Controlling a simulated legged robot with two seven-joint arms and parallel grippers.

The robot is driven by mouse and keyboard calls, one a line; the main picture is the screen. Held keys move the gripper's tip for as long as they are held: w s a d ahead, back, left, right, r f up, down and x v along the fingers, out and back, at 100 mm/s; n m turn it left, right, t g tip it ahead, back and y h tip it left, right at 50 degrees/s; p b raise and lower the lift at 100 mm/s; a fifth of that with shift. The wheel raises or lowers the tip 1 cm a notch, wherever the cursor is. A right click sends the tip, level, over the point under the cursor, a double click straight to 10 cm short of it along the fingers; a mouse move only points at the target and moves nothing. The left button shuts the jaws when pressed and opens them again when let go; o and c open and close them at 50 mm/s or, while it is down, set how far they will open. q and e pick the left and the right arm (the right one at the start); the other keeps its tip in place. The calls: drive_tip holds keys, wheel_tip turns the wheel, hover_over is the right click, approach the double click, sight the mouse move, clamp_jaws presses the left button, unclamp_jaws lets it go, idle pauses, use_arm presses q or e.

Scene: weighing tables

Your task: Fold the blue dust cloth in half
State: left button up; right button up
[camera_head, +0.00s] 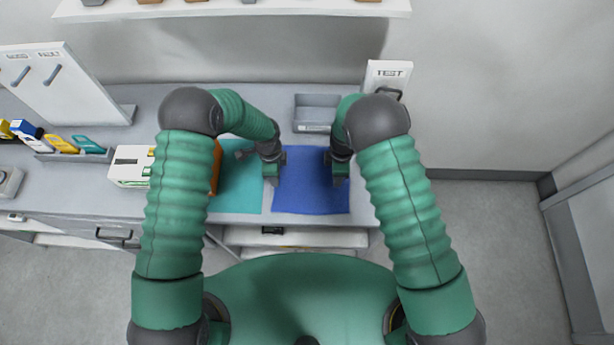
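The blue dust cloth (308,187) lies flat and spread out on the grey table, its near edge close to the table's front edge. My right gripper (340,182) is over the right part of the cloth, also pointing down. The fingertips are too small to show whether either gripper is open or shut, or whether they touch the cloth.
A grey tray (317,107) stands behind the cloth. A TEST sign (388,75) stands at the table's back right. A white box (130,166) and an orange item (215,167) are left of the mat. A shelf (240,9) hangs above.

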use_arm(q)
drive_tip(key=shift+w+a+f, duration=0.1)
drive_tip(key=shift+a, duration=0.3)
drive_tip(key=shift+c, duration=0.4)
use_arm(e)
drive_tip(key=shift+a+f, duration=0.1)
drive_tip(key=shift+a, duration=0.35)
drive_tip(key=shift+c, duration=0.4)
use_arm(q)
drive_tip(key=shift+a+f, duration=0.1)
drive_tip(key=shift+a, duration=0.25)
drive_tip(key=shift+c, duration=1.2)
use_arm(e)
drive_tip(key=shift+a, duration=0.35)
drive_tip(key=shift+c, duration=1.2)
use_arm(q)
drive_tip(key=shift+d, duration=0.7)
clamp_jaws()
use_arm(e)
drive_tip(key=shift+d, duration=0.75)
clamp_jaws()
use_arm(q)
drive_tip(key=shift+a, duration=0.1)
use_arm(e)
drive_tip(key=shift+a, duration=0.1)
use_arm(q)
drive_tip(key=shift+a, duration=0.25)
use_arm(e)
drive_tip(key=shift+a, duration=0.25)
